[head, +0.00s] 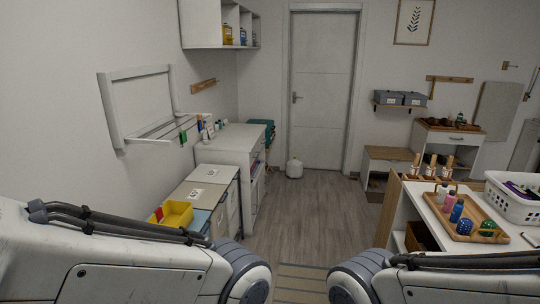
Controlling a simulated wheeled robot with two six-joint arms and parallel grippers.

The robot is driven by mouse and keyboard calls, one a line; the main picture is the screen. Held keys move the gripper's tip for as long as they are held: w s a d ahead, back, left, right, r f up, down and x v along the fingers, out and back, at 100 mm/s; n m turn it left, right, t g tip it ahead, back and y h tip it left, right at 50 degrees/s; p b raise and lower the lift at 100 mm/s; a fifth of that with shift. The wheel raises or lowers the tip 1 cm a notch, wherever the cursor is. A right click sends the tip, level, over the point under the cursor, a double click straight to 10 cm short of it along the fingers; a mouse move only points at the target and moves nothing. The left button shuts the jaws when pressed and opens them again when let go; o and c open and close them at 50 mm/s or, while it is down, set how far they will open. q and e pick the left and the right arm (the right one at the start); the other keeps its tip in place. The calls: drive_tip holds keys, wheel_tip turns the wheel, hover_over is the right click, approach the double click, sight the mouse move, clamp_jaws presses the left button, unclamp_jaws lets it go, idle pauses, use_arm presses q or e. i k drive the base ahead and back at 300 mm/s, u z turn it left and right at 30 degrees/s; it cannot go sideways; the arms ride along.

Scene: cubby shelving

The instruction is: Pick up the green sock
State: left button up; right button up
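I cannot make out a green sock for certain. A small green item (183,137) hangs at the wall-mounted white drying rack (109,112) on the left; it is too small to tell what it is. A white laundry basket (516,207) on the counter at the right holds dark, purple and greenish cloth, partly hidden by its rim. My two arms come in from the lower left and lower right. Both grippers are outside the picture.
A wooden tray (446,229) with bottles and balls stands on the right counter (412,200). Bins with a yellow tray (177,214) and a white cabinet (233,138) line the left wall. Wooden floor (300,215) lies clear between, up to a closed door (321,90).

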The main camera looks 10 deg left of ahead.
sight(183, 137)
drive_tip(key=i, duration=4)
drive_tip(key=u, duration=2.85)
